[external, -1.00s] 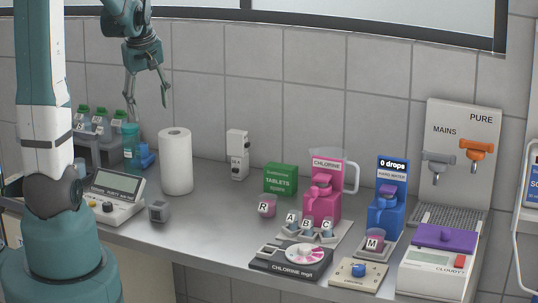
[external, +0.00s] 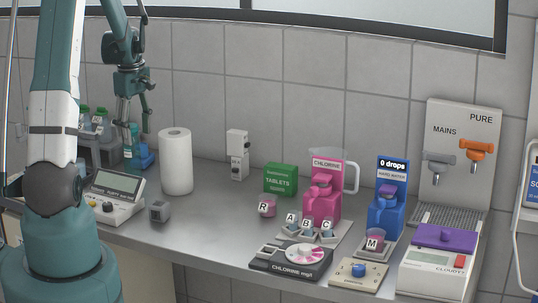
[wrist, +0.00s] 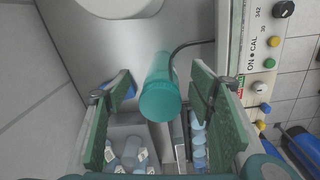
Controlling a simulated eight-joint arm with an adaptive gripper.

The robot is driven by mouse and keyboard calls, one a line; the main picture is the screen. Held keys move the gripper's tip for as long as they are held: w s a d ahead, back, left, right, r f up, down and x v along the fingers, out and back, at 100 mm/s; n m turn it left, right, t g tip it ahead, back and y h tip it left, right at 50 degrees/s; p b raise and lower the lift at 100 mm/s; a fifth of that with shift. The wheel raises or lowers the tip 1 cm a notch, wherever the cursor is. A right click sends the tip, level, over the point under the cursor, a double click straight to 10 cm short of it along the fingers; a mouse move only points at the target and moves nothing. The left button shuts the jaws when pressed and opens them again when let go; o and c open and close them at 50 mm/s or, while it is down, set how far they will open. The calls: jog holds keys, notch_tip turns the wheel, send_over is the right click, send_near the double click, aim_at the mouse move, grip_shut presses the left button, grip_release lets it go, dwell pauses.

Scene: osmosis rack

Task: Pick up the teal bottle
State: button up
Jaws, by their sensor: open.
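The teal bottle (external: 131,158) stands upright at the back left of the counter, beside the grey rack. My gripper (external: 133,118) points down at the bottle's top, partly covering it in the external view. In the wrist view the bottle (wrist: 160,88) shows its round teal top between my two green fingers (wrist: 160,110). The fingers are open, with visible gaps on both sides of the bottle. How far down the fingers reach along it is hard to tell.
A grey rack (wrist: 125,130) with capped bottles stands close beside the teal bottle. A blue object (external: 147,157) is just right of it. A paper roll (external: 175,163) stands further right, and a meter with knobs (external: 112,197) is in front. A dark cable runs near the bottle.

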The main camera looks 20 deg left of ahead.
aim_at(133, 161)
jog(key=shift+n, duration=0.6)
jog(key=shift+w+a+f, duration=0.2)
jog(key=shift+a+f, duration=0.4)
jog(key=shift+f, duration=0.25)
jog(key=shift+w+a+f, duration=0.2)
jog(key=shift+a+f, duration=0.35)
jog(key=shift+f, duration=0.25)
jog(key=shift+f, duration=1.3)
jog(key=shift+f, duration=0.1)
jog(key=shift+s+f, duration=0.2)
jog(key=shift+f, duration=2.3)
jog(key=c, duration=1)
